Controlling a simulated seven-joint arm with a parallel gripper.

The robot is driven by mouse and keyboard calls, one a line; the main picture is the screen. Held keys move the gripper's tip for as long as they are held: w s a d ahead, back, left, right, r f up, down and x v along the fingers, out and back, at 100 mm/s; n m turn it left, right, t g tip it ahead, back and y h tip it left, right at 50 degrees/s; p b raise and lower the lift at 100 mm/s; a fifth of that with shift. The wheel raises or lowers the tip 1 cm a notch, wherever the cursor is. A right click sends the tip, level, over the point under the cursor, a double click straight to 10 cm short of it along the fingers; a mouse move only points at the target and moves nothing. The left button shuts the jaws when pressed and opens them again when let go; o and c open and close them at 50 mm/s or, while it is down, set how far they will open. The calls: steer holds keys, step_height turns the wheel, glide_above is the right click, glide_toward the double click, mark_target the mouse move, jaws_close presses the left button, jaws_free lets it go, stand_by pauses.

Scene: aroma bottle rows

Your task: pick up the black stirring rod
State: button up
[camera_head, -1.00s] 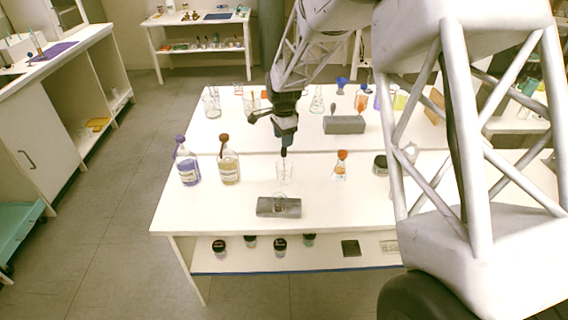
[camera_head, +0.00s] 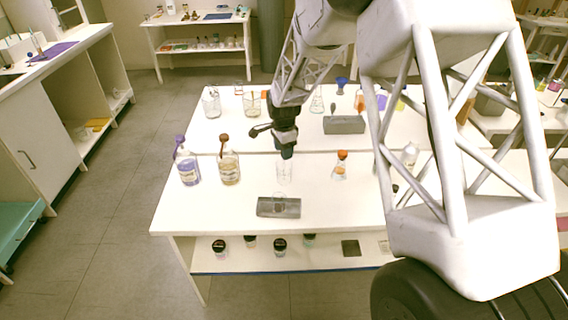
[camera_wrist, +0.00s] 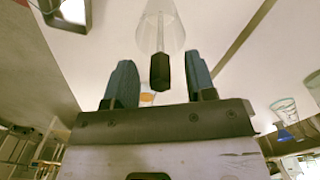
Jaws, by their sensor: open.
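The black stirring rod (camera_wrist: 160,70) shows in the wrist view as a thick dark end piece on a thin stem. In the head view the beaker (camera_head: 284,174) stands on the white table, and the rod's dark end is hidden by my gripper (camera_head: 287,152). My gripper is directly above the beaker, pointing down. In the wrist view my gripper (camera_wrist: 159,66) is open, with one blue-grey finger on each side of the rod's end. Gaps show between the rod and both fingers.
An orange-topped flask (camera_head: 340,166) is at the right. Another grey block (camera_head: 344,124) and glassware stand behind.

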steer(key=shift+f, duration=1.1)
steer(key=shift+c, duration=0.3)
steer(key=c, duration=0.8)
steer(key=shift+r, duration=5.05)
